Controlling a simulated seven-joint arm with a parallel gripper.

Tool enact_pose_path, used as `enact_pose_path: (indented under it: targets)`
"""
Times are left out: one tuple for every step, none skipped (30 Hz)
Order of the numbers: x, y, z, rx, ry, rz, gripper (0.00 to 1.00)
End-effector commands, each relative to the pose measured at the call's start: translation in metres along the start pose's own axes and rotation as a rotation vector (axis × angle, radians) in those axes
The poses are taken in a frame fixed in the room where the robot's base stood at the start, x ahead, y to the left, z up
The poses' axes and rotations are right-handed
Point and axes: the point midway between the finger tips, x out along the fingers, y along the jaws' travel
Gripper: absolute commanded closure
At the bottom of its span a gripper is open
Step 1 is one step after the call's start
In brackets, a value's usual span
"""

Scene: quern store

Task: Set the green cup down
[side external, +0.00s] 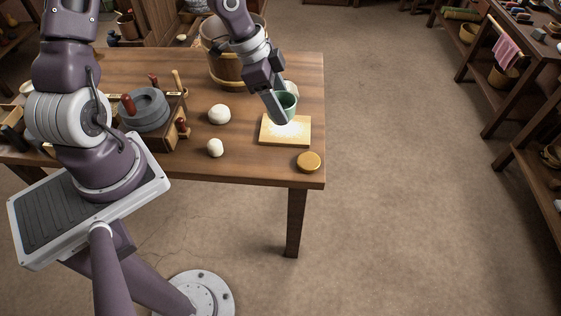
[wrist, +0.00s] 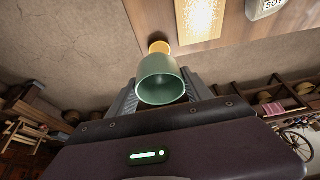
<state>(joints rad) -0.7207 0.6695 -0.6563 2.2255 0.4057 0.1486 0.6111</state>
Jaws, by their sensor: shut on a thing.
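The green cup (side external: 291,100) shows at the back edge of the pale yellow board, partly hidden behind my gripper (side external: 281,112). In the wrist view the green cup (wrist: 161,82) sits between my gripper's two fingers (wrist: 162,90), mouth toward the camera, and the gripper is shut on it. In the side external view the cup overlaps the far edge of the board; I cannot tell whether its base touches anything.
The yellow board (side external: 286,142) lies near the table's right edge. A round yellow-brown lid (side external: 309,162) is by the front corner. A grey quern (side external: 146,110) and wooden bucket (side external: 226,70) stand further off.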

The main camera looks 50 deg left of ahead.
Motion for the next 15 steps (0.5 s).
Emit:
enact_pose_path:
  targets:
    - [0.015, 0.002, 0.006, 0.002, -0.003, 0.006, 0.85]
    - [0.024, 0.002, 0.009, 0.002, -0.003, 0.006, 0.85]
    - [0.033, 0.002, 0.014, 0.001, -0.004, 0.005, 0.85]
    - [0.04, 0.002, 0.017, 0.001, -0.004, 0.005, 0.85]
    - [0.047, 0.002, 0.019, 0.0, -0.002, 0.005, 0.85]
    - [0.054, 0.001, 0.022, 0.0, -0.001, 0.003, 0.85]
    - [0.059, 0.001, 0.024, 0.0, -0.001, 0.003, 0.85]
    - [0.065, 0.001, 0.026, 0.0, -0.001, 0.004, 0.85]
    - [0.074, 0.001, 0.031, 0.0, -0.002, 0.005, 0.85]
    - [0.082, 0.001, 0.034, 0.001, -0.003, 0.004, 0.85]
    - [0.088, 0.001, 0.037, 0.001, -0.003, 0.003, 0.85]
    - [0.097, 0.001, 0.04, -0.001, -0.002, 0.003, 0.85]
    - [0.102, 0.001, 0.043, -0.001, -0.003, 0.003, 0.85]
    - [0.107, 0.001, 0.045, 0.0, -0.002, 0.002, 0.85]
    - [0.112, 0.001, 0.047, 0.0, -0.002, 0.002, 0.85]
